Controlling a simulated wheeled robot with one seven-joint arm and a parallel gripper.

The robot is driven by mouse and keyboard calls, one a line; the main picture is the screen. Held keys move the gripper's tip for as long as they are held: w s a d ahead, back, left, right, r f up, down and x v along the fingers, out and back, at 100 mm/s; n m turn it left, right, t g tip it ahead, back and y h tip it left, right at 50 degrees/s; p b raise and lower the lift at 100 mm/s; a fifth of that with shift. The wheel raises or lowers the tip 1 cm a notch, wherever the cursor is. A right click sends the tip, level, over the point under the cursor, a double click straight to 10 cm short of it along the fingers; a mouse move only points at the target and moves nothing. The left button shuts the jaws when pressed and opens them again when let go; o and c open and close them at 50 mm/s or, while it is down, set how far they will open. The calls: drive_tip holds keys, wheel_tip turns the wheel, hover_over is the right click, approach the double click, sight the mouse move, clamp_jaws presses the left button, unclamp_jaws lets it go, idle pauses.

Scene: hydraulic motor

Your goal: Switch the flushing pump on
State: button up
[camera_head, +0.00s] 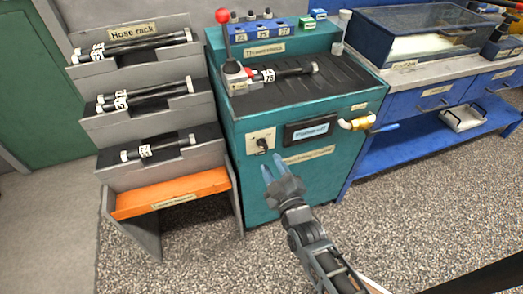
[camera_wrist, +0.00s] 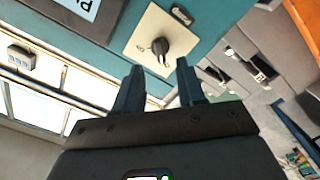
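A black rotary switch (camera_head: 263,144) sits on a cream plate (camera_head: 251,141) on the front of the teal bench (camera_head: 225,126). It also shows in the wrist view as a black knob (camera_wrist: 158,49) on the cream plate (camera_wrist: 148,24), with small markings too small to read surely. To its right is a dark display panel (camera_head: 312,130) with a light blue screen. My gripper (camera_head: 272,168) is just below and in front of the switch. In the wrist view its two fingers (camera_wrist: 160,78) are apart, with nothing between them, and the knob lies beyond the tips.
A hose rack (camera_head: 123,66) with several black hoses stands left of the bench, above an orange step (camera_head: 170,193).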

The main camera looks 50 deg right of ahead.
sight(264, 148)
drive_tip(key=x, duration=0.6)
clamp_jaws()
idle(0.3)
